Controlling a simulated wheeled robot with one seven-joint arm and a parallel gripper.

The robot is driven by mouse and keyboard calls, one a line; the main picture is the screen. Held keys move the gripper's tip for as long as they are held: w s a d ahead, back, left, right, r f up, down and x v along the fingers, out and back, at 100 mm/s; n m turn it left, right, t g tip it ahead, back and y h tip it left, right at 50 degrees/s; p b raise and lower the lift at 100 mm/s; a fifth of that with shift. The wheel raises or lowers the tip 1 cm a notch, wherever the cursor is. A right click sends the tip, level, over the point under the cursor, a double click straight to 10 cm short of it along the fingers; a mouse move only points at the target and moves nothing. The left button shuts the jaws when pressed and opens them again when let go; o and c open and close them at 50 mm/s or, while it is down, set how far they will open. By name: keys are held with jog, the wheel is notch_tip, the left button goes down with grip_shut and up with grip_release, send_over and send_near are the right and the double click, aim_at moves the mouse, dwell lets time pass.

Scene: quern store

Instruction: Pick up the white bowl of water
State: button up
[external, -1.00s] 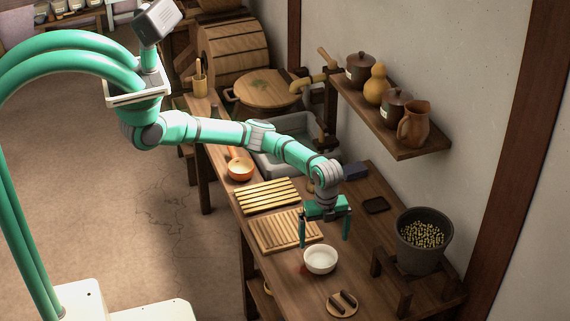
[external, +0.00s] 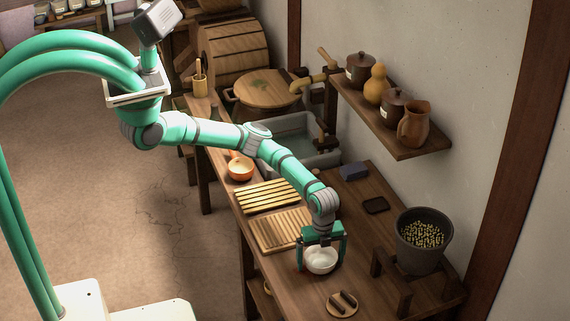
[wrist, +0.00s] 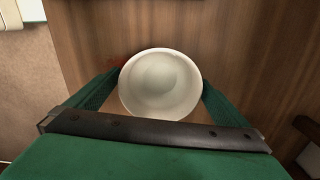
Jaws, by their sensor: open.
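The white bowl (external: 321,262) stands upright on the wooden counter, in front of the slatted boards. In the wrist view the bowl (wrist: 160,84) is seen from above, pale inside; I cannot make out clearly whether it holds water. My gripper (external: 320,266) is open and lowered over the bowl, with one finger on each side of it. In the wrist view the green fingers of my gripper (wrist: 160,92) flank the bowl at left and right, close to its rim; I cannot tell whether they touch it.
A slatted board (external: 283,232) lies close behind the bowl. A small round board (external: 342,304) with dark pieces lies in front. A dark pot (external: 422,240) on a stand is to the right. A small red patch (wrist: 116,62) marks the counter beside the bowl.

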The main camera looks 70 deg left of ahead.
jog(key=c, duration=1.2)
jog(key=shift+r, duration=0.2)
jog(key=shift+d+r, duration=0.1)
jog(key=shift+r, duration=0.9)
jog(key=s+a+r, duration=0.1)
jog(key=r, duration=0.1)
jog(key=s+r, duration=0.2)
jog(key=s+a+r, duration=0.1)
jog(key=r, duration=0.2)
jog(key=shift+s+a, duration=0.3)
jog(key=shift+a, duration=0.05)
jog(key=shift+s+a+r, duration=0.6)
jog(key=shift+s+a, duration=0.1)
jog(key=shift+s, duration=0.55)
jog(key=shift+s+a+r, duration=0.6)
jog(key=shift+s+a, duration=0.05)
jog(key=shift+s, duration=0.65)
jog(key=shift+s+a+r, duration=0.6)
jog(key=shift+s+a, duration=0.1)
jog(key=shift+s, duration=0.55)
